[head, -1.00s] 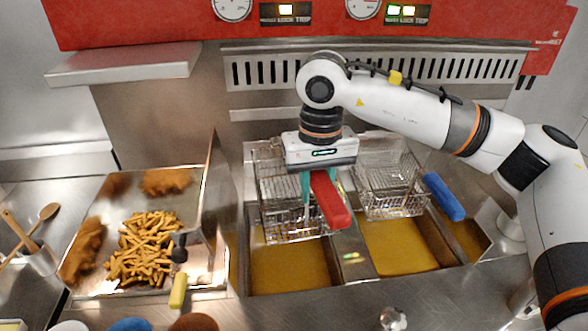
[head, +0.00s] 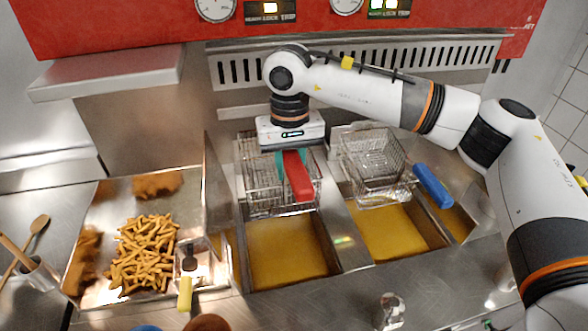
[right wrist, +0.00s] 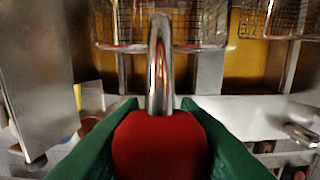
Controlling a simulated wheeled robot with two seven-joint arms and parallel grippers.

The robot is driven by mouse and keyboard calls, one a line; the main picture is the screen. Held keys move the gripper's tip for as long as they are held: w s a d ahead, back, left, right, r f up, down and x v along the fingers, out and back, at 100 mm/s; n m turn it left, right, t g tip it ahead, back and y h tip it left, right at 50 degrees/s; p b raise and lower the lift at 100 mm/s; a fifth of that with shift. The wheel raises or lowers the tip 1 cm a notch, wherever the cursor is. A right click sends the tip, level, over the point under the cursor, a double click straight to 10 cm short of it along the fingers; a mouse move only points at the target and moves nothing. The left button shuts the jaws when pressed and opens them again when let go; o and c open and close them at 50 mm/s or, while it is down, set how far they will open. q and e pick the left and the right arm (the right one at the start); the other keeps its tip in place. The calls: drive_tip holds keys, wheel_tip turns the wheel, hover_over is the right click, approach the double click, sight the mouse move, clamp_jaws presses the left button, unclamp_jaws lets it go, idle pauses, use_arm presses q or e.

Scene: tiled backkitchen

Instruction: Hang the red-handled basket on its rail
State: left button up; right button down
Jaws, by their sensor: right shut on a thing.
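The red-handled basket (head: 262,190) is a wire basket over the left oil well of the fryer, near its back. My right gripper (head: 294,160) is shut on its red handle (head: 298,180), which points toward the front. In the right wrist view the red handle (right wrist: 160,145) sits between the green fingers, and its metal stem runs to the basket (right wrist: 205,25). The slotted rail panel (head: 350,62) runs along the fryer's back. My arm and gripper cover the basket's back edge, so I cannot tell whether it touches the rail. My left gripper is not in view.
A blue-handled basket (head: 372,165) is at the back of the right oil well (head: 385,232). The left well (head: 285,245) holds yellow oil. A tray (head: 100,205) with fries and fried pieces, and a yellow-handled scoop (head: 185,290), stand at left.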

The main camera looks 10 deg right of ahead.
drive_tip(key=shift+w, duration=2.3)
drive_tip(key=shift+f, duration=0.1)
drive_tip(key=shift+f+b, duration=0.95)
drive_tip(key=shift+f, duration=0.5)
drive_tip(key=shift+f+b, duration=1.25)
drive_tip(key=shift+f, duration=0.4)
